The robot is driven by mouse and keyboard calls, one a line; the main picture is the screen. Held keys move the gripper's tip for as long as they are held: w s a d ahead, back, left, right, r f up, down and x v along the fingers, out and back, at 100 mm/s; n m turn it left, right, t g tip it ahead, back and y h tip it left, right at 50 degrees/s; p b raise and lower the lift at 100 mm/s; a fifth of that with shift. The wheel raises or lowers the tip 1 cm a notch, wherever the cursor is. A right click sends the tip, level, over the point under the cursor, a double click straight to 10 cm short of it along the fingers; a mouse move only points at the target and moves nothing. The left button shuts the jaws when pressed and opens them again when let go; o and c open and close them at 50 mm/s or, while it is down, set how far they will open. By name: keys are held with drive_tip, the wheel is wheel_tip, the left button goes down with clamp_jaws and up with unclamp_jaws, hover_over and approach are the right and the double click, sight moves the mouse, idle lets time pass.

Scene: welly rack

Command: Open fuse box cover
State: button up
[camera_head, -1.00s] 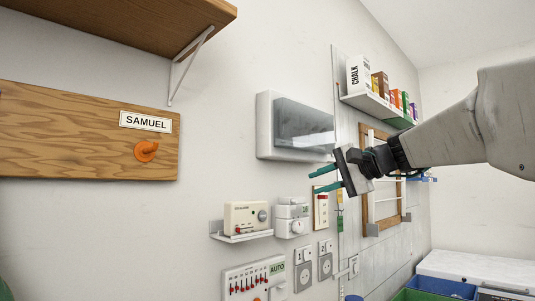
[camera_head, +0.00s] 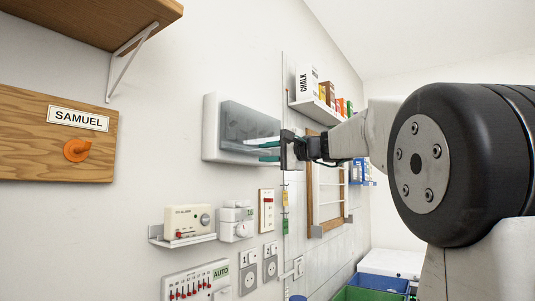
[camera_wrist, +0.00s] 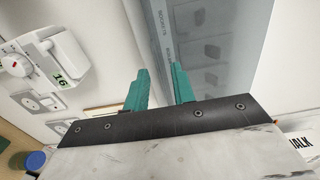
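The fuse box (camera_head: 211,128) is a white box on the wall with a smoky see-through cover (camera_head: 250,127), which looks closed. In the wrist view the cover (camera_wrist: 215,45) shows switches behind it, with a pale lettered edge strip (camera_wrist: 158,30) at its left. My gripper (camera_head: 264,151) is at the lower right of the box, its teal fingers pointing left along the cover. In the wrist view the fingers (camera_wrist: 160,80) are apart, with the edge strip running toward the gap between them. I cannot tell whether they touch the cover.
Below the box are a cream alarm unit (camera_head: 187,221) on a bracket, a white dial timer (camera_head: 236,222), a red-button plate (camera_head: 267,209) and sockets (camera_head: 270,262). A shelf (camera_head: 318,113) with chalk boxes and a wooden frame (camera_head: 311,190) are to the right. Bins (camera_head: 368,293) stand low right.

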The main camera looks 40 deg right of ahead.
drive_tip(key=shift+c, duration=0.3)
clamp_jaws()
idle(1.1)
